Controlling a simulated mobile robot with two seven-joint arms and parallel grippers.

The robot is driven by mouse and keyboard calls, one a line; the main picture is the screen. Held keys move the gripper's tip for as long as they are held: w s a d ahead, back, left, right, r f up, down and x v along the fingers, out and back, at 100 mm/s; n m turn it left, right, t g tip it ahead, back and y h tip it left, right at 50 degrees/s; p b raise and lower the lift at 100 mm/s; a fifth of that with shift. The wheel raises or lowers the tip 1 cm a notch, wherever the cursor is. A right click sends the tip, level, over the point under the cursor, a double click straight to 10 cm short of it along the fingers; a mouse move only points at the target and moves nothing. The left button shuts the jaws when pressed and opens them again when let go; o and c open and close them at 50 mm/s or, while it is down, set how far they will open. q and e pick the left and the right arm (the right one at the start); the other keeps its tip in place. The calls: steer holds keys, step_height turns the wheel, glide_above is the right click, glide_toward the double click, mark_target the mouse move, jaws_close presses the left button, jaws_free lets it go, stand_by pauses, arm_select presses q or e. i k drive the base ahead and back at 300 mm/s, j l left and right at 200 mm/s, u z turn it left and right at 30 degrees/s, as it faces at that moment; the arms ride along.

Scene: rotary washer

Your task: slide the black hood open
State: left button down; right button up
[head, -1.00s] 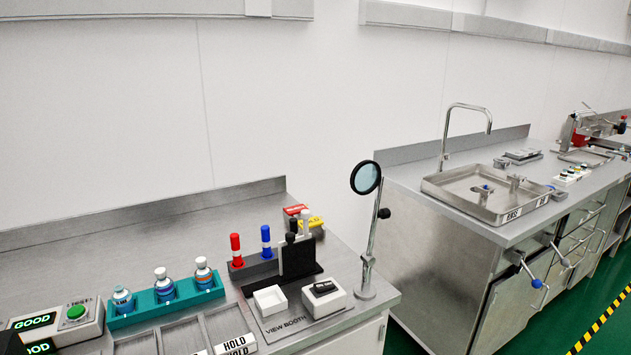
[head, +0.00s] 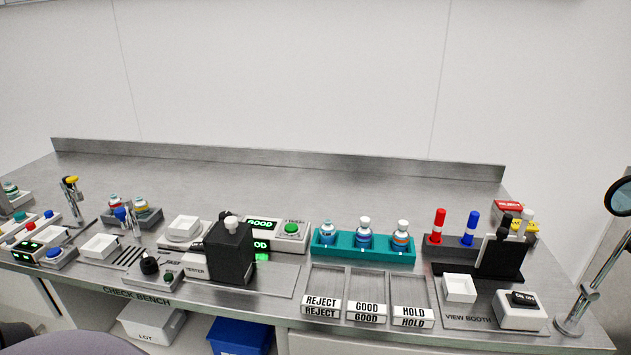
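The black hood (head: 231,254) is an upright black box with a pale knob on top, in the middle of the head view. It stands on the tester's flat metal plate (head: 273,280), in front of a panel (head: 262,226) with green lit GOOD displays. What is inside or behind the hood is hidden. Neither of my grippers is in the head view.
To the right are a teal rack (head: 322,251) with bottles and the REJECT, GOOD and HOLD bins (head: 366,311). The back of the bench (head: 270,175) is clear.

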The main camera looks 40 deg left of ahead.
mark_target(230, 246)
steer(key=u, duration=1.7)
steer(key=k+u, duration=0.4)
steer(key=i+j, duration=0.1)
steer(key=i, duration=0.4)
